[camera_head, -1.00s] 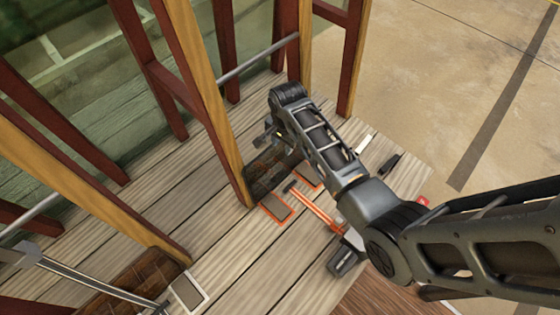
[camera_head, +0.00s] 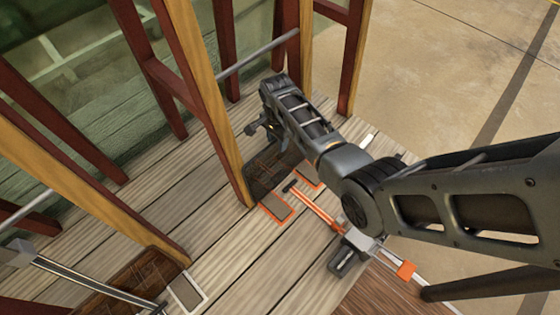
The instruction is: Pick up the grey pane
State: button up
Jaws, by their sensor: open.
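A flat grey pane with a white rim (camera_head: 187,293) lies on the planks at the bottom, left of centre. A brownish-grey pane with an orange rim (camera_head: 278,207) lies near the foot of the wooden post, and part of another orange-rimmed piece (camera_head: 309,175) shows behind it. I cannot tell which one is meant by the grey pane. My gripper (camera_head: 257,130) is at the end of my arm, above the planks beyond these pieces. It is small and dark in view, open, and apart from all the panes.
An orange-handled tool (camera_head: 318,208) lies beside the orange-rimmed pane. A dark and grey tool (camera_head: 350,250) lies near the deck edge. Wooden posts (camera_head: 210,110) and a metal bar (camera_head: 258,55) stand close to my arm. Open planks (camera_head: 235,245) lie between the panes.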

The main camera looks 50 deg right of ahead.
jog(key=shift+f, duration=0.15)
grip_shut()
jog(key=shift+w, duration=0.15)
dwell(1.2)
